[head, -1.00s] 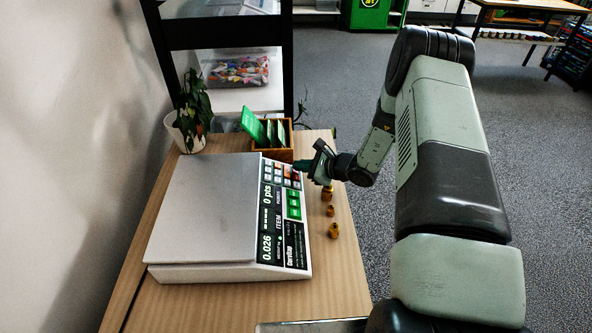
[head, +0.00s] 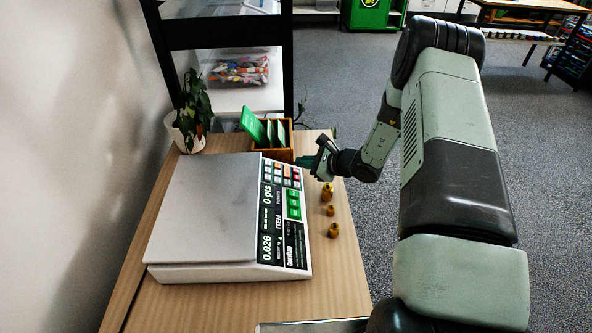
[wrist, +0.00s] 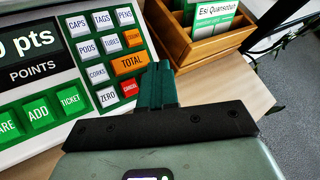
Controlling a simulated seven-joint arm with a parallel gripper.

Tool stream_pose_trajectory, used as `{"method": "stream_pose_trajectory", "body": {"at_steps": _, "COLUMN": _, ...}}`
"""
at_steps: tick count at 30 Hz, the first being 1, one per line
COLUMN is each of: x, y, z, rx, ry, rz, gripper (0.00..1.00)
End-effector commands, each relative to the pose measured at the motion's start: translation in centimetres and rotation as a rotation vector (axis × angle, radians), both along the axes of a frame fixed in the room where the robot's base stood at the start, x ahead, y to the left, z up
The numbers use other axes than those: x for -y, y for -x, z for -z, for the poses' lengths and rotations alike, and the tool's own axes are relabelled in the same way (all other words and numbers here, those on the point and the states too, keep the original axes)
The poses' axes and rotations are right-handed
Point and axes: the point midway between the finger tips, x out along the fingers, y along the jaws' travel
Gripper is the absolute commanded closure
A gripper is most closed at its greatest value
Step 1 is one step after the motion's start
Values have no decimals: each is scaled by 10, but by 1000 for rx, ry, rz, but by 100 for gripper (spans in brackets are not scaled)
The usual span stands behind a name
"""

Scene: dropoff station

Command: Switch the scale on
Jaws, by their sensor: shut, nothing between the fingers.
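The white scale (head: 205,210) stands on the wooden table with a grey flat plate on top. Its display (head: 266,225) reads 0.026 and 0 pts. Its key panel (head: 283,175) has white, orange, red and green keys. A red key (wrist: 130,88) lies just left of the fingers. My gripper (head: 301,161) is shut and empty, at the panel's far right corner. Its dark green fingertips also show in the wrist view (wrist: 157,72); contact with the panel cannot be told.
A wooden box with green cards (head: 270,140) stands just behind the scale. A potted plant (head: 190,115) is at the back left by the wall. Several small brass weights (head: 331,210) stand along the table's right side.

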Motion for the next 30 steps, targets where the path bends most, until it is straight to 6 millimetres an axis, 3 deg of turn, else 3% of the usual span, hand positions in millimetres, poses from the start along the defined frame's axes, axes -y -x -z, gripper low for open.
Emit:
{"method": "stream_pose_trajectory", "body": {"at_steps": 15, "x": 19, "y": 0, "z": -42, "rx": 1, "ry": 0, "rz": 0, "gripper": 100}}
{"method": "stream_pose_trajectory", "body": {"at_steps": 30, "x": 20, "y": 0, "z": -45, "rx": 0, "ry": 0, "rz": 0, "gripper": 100}}
